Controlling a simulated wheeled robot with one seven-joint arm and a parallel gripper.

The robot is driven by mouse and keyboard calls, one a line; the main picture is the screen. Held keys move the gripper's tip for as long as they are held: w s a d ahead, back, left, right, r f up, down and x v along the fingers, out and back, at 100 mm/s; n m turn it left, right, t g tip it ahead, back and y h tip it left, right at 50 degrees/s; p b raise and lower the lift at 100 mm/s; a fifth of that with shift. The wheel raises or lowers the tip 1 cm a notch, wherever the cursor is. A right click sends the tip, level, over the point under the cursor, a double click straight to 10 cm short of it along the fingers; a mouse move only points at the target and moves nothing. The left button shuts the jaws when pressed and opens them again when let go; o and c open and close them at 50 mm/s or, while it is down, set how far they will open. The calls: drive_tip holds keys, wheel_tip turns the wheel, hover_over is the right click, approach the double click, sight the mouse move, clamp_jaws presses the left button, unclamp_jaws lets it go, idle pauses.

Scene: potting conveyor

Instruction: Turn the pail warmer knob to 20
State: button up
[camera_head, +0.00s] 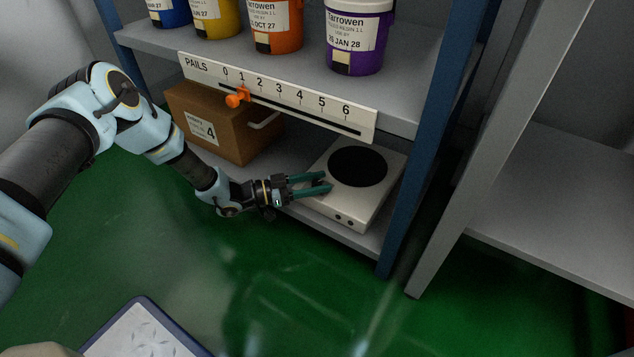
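A white, flat appliance (342,199) with a round black plate (357,166) sits on the lower shelf; it looks like the pail warmer. Two small dark round parts (343,220) show low on its front face. I cannot tell which is the knob, and no numbers or pointer can be read there. My gripper (327,181) reaches in from the left with two teal fingers, a gap between them. The fingers overlap the warmer's left part in the picture, left of the black plate. I cannot tell whether they touch it. Nothing shows between them.
Above is a PAILS scale strip (300,97) with an orange slider (237,97) near 1. Several pails, one purple (357,38), stand on the upper shelf. A blue post (425,150) rises right of the warmer.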

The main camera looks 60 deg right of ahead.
clamp_jaws()
drive_tip(key=shift+r+n+p, duration=0.1)
drive_tip(key=shift+n+p, duration=0.2)
drive_tip(key=shift+p, duration=0.15)
drive_tip(key=n+t+h+p, duration=0.1)
drive_tip(key=t+h+p, duration=0.1)
drive_tip(key=shift+a+n+t, duration=0.1)
drive_tip(key=shift+n+t, duration=0.3)
drive_tip(key=n+t+h+p, duration=0.2)
drive_tip(key=n+t+p, duration=0.1)
drive_tip(key=t, duration=0.2)
drive_tip(key=shift+n+p, duration=0.3)
drive_tip(key=shift+p, duration=0.1)
drive_tip(key=shift+o, duration=1.3)
unclamp_jaws()
drive_tip(key=p+v, duration=0.3)
drive_tip(key=v, duration=0.7)
drive_tip(key=shift+a, duration=0.4)
